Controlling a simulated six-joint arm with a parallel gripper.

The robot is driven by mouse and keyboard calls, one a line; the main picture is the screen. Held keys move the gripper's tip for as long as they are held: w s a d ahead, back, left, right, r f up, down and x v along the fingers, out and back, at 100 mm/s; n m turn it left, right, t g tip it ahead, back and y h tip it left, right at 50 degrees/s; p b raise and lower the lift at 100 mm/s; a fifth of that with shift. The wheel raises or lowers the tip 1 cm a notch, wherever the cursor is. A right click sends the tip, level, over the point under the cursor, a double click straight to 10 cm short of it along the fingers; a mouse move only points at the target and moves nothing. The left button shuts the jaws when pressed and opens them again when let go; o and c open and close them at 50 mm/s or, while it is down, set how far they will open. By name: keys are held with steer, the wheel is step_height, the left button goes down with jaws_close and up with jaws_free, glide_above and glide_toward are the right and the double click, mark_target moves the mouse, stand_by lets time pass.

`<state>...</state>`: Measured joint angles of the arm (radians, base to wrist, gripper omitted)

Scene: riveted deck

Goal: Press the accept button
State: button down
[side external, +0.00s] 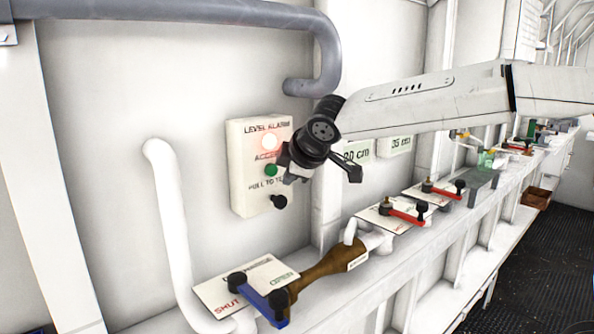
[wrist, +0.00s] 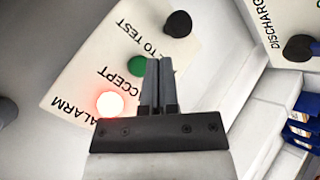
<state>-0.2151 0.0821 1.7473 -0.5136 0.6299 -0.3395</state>
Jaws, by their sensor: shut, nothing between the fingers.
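The white level alarm panel (side external: 243,188) is on the wall and appears rotated in the wrist view (wrist: 77,75). Its green button (side external: 270,170) sits by the ACCEPT label. The same green button (wrist: 137,65) lies just left of my fingertips in the wrist view. A red lamp (side external: 269,141) glows above it and is also lit in the wrist view (wrist: 110,103). My gripper (side external: 288,177) is in front of the panel, close to the green button's right side. Its fingers are together and empty in the wrist view (wrist: 158,62). I cannot tell whether they touch the panel.
A black pull-to-test knob (side external: 279,201) sits below the button. A grey pipe (side external: 190,13) bends down above the panel. Below, a ledge carries a brown valve (side external: 328,267) with a blue handle (side external: 265,300) and red-handled valves (side external: 407,215).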

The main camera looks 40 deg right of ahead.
mark_target(273, 176)
steer(key=shift+w, duration=1)
steer(key=shift+w, duration=0.95)
stand_by(2.5)
steer(key=shift+s, duration=0.9)
steer(key=shift+s, duration=0.1)
steer(key=shift+s, duration=2.45)
steer(key=shift+f, duration=0.1)
steer(key=s+d+f+m+g, duration=0.2)
steer(key=s+f+m, duration=0.1)
steer(key=s+f, duration=0.3)
steer(key=s+d+f+m+g+y, duration=0.1)
steer(key=s+d+f+m+g, duration=0.1)
steer(key=s+f, duration=0.5)
steer(key=s+d+f+m+g, duration=0.2)
steer(key=s+f+m, duration=0.3)
steer(key=f, duration=0.7)
steer(key=shift+s+f+y, duration=0.2)
steer(key=shift+s+y, duration=0.2)
steer(key=shift+s, duration=0.45)
